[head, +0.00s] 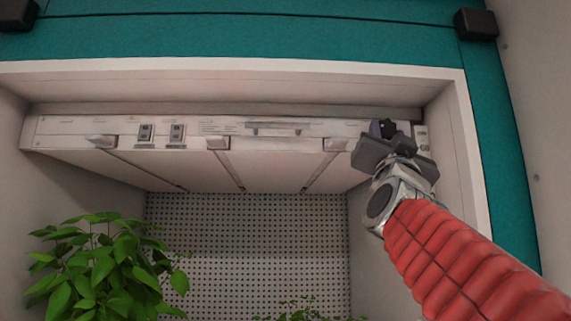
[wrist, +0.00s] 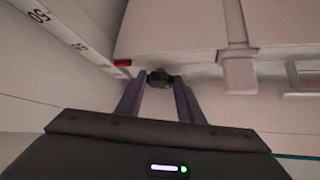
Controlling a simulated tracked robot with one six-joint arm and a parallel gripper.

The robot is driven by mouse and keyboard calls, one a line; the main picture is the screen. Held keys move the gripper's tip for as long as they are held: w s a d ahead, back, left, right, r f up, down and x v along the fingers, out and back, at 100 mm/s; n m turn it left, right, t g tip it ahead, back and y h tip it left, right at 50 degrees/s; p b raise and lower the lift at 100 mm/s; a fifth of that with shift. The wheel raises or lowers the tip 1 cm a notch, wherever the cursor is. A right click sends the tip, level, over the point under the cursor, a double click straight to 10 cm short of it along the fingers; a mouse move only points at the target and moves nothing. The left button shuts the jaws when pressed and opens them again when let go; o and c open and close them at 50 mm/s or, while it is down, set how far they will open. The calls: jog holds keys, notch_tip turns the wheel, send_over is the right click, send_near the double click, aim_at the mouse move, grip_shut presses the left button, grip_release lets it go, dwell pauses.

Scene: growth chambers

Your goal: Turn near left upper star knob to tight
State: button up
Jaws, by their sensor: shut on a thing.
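A dark star knob (wrist: 160,77) shows in the wrist view at the front of the white panel, between the tips of my gripper (wrist: 161,84). The two purple-grey fingers are shut on it from both sides. In the head view my gripper (head: 384,132) is at the right end of the white overhead panel (head: 222,128). The dark knob (head: 389,126) shows there only in part, at the fingers. Its turn angle cannot be read from these frames.
The panel carries several grey latches (head: 217,143) and two dark switches (head: 146,132). A leafy plant (head: 100,260) stands at lower left. The chamber's right wall is close beside my arm. The wrist view shows a numbered scale strip (wrist: 60,28) and a red mark (wrist: 122,62).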

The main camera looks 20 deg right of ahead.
jog(key=shift+w+a+r+m+g+h, duration=0.15)
jog(key=shift+m+g+h, duration=0.65)
jog(key=shift+m+g, duration=0.7)
jog(key=shift+s+a+f+m+g+h, duration=0.1)
jog(key=shift+m+g+h, duration=0.8)
jog(key=shift+m, duration=1)
jog(key=shift+w+a+r+m+g, duration=0.1)
jog(key=shift+m+g, duration=0.6)
jog(key=shift+m, duration=0.1)
jog(key=shift+r+m+g, duration=0.1)
jog(key=shift+m+g, duration=0.6)
jog(key=shift+m, duration=0.1)
jog(key=shift+a+r+m+g+y, duration=0.15)
jog(key=shift+m+g+y, duration=0.25)
jog(key=shift+m+g, duration=1.2)
jog(key=shift+r+m, duration=0.1)
jog(key=shift+m, duration=0.7)
jog(key=o, duration=1)
jog(key=shift+o, duration=0.3)
jog(key=v, duration=1.3)
jog(key=shift+a+r, duration=0.25)
jog(key=shift+a, duration=0.05)
